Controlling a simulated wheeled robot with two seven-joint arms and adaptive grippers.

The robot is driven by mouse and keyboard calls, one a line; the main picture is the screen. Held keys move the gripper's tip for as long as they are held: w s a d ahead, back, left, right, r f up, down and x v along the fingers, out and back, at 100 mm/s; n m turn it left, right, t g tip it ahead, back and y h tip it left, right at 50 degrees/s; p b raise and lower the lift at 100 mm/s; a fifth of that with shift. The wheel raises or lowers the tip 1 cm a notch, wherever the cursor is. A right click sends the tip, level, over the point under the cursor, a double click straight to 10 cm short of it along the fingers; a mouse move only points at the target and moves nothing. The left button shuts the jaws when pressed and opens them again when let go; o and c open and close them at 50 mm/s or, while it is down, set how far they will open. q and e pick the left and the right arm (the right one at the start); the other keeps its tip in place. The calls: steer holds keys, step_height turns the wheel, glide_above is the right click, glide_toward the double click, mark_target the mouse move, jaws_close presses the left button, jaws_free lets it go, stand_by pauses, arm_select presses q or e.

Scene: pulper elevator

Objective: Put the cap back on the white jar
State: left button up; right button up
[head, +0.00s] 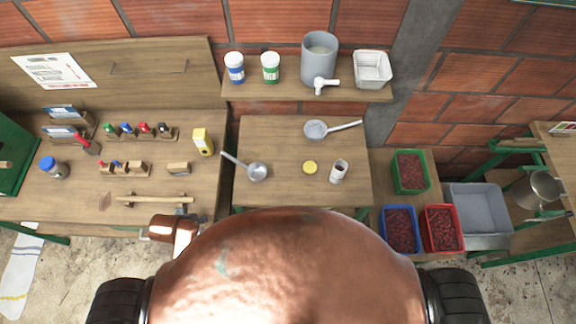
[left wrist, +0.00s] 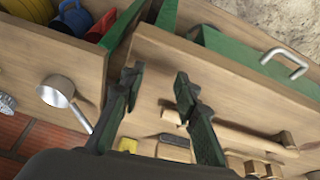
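The white jar (head: 338,173) stands upright and uncapped near the right side of the small wooden table (head: 262,134). Its mouth looks dark. A round yellow cap (head: 310,167) lies flat on the table just left of the jar, apart from it. In the left wrist view my left gripper (left wrist: 157,78) has its two dark fingers spread, with nothing between them. Neither the jar nor the cap can be made out in that view. Neither gripper shows in the head view, and my right gripper is not seen.
A ladle (head: 257,172) lies left of the cap, and a strainer (head: 317,129) lies behind. Jars with white lids, one blue-labelled (head: 235,67) and one green-labelled (head: 270,67), stand on the shelf. The left workbench (head: 90,205) holds tools and a yellow box (head: 203,141). Crates (head: 400,229) stand right.

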arm_select(q)
steer(key=s+a+f, duration=0.1)
steer(key=s+a, duration=0.1)
steer(key=s, duration=0.3)
steer(key=s+f+m+g+b, duration=0.1)
steer(key=s+f+b, duration=0.25)
steer(key=f, duration=1.55)
steer(key=s+f+m+g+b, duration=0.1)
steer(key=s+f+b, duration=0.25)
steer(key=f, duration=1.55)
steer(key=s+f+g+b, duration=0.1)
steer(key=s+f+b, duration=0.3)
steer(key=s+f, duration=1.1)
steer(key=shift+s+d+f, duration=0.3)
steer(key=shift+f, duration=0.2)
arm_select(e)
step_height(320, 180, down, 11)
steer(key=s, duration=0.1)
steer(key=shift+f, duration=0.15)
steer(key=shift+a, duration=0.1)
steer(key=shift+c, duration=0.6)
